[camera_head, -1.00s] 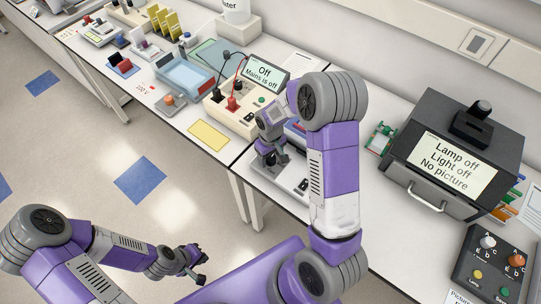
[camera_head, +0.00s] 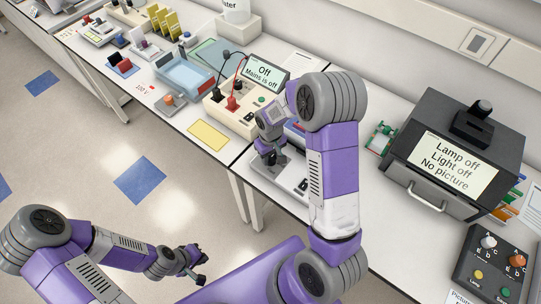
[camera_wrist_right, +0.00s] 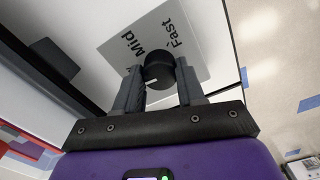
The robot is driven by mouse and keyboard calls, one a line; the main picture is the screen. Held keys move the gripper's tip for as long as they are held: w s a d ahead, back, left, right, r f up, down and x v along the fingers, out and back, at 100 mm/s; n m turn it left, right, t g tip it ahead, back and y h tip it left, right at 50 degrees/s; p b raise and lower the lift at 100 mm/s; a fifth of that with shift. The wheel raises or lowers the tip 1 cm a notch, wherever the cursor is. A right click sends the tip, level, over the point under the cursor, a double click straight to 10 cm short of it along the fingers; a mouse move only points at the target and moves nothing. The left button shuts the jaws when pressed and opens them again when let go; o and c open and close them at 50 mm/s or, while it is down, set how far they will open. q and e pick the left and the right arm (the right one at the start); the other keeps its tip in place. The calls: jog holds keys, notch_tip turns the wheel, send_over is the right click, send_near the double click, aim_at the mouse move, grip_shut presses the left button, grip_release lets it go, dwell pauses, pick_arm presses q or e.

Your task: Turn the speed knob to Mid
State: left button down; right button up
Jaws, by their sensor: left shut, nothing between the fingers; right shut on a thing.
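The speed knob (camera_wrist_right: 160,68) is a black round knob in the right wrist view, on a grey plate (camera_wrist_right: 196,40) printed with "Mid" and "Fast". A third label is mostly hidden behind the knob and finger. A short white mark shows on the knob; I cannot tell exactly which label it points to. My right gripper (camera_wrist_right: 163,84) is shut on the knob, one finger on each side. My left gripper (camera_head: 198,277) is shut and empty, above the floor.
A power unit (camera_head: 232,108) with red and black leads and a screen reading "Mains is off" stands left of my right gripper. A dark lamp box (camera_head: 455,150) stands to the right, with a control panel (camera_head: 490,262) in front. A yellow card (camera_head: 208,135) lies near the bench edge.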

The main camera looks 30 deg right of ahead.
aim_at(271, 157)
jog(key=m, duration=0.3)
jog(key=shift+b, duration=0.4)
jog(key=m, duration=0.2)
jog(key=shift+m, duration=0.4)
jog(key=m, duration=0.3)
jog(key=shift+m+p, duration=0.7)
jog(key=shift+m, duration=1.5)
jog(key=o, duration=1.1)
jog(key=shift+c, duration=0.2)
notch_tip(271, 157, up, 8)
jog(key=shift+f+p, duration=0.2)
jog(key=shift+p, duration=0.25)
